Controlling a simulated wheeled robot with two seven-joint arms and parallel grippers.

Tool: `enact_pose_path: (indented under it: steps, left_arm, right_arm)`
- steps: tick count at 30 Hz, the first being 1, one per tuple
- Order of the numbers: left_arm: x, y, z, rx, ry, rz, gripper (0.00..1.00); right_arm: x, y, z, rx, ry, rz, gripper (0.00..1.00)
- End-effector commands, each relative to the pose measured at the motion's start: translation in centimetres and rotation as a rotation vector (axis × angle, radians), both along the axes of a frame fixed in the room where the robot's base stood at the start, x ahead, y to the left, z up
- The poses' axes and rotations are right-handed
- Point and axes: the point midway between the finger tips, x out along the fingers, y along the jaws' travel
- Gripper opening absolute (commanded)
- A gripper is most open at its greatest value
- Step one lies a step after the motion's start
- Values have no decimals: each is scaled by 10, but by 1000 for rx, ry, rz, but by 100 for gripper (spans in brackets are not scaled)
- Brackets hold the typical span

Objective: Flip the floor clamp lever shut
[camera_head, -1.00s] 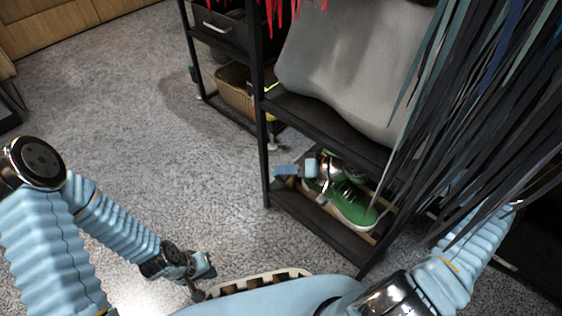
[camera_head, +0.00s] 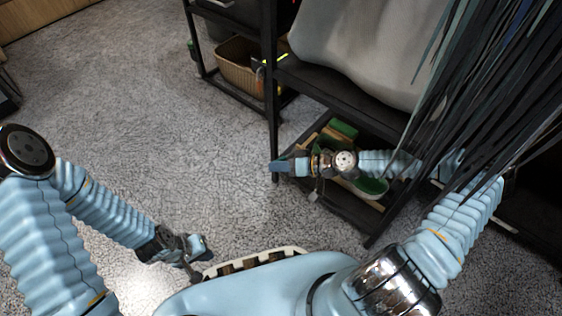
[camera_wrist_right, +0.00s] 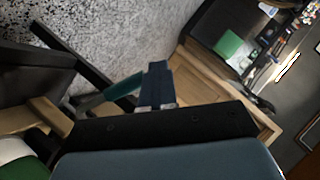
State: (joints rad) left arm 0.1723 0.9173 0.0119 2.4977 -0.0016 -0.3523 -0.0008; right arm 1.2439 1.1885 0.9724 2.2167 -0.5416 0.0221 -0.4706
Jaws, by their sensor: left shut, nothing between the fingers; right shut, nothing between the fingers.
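The green shoe (camera_head: 370,186) sits on the low shelf of the black rack, partly hidden under my right arm. In the right wrist view, its green and white part (camera_wrist_right: 22,165) shows at bottom left. My right gripper (camera_head: 280,166) is shut and empty, reaching left across the low shelf to its front post. Its fingers (camera_wrist_right: 156,84) show in the wrist view, beside a teal bar (camera_wrist_right: 112,93); I cannot tell whether they touch. I cannot clearly identify the clamp lever. A small grey piece (camera_head: 314,196) hangs at the shelf's front edge. My left gripper (camera_head: 205,246) is shut and empty, low over the floor.
The black rack (camera_head: 272,80) has a post close to my right gripper and a grey item (camera_head: 350,45) above. A wicker basket (camera_head: 238,66) stands behind. A green block (camera_head: 343,128) lies on the low shelf. Dark strips hang at right. The carpet at left is clear.

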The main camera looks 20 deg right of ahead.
Motion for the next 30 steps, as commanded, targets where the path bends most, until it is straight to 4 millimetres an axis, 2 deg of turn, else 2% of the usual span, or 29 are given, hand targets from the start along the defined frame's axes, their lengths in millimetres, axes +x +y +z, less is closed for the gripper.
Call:
enact_pose_path:
  steps: [9, 24, 30]
  left_arm:
    - [0, 0, -1, 0, 0, 0, 0]
    - [0, 0, -1, 0, 0, 0, 0]
    - [0, 0, 3, 0, 0, 0, 0]
  right_arm:
    - [-1, 0, -9, -57, -31, -6, 0]
    - [0, -3, -11, -62, -32, -13, 0]
    - [-8, -16, -3, -62, -29, -17, 0]
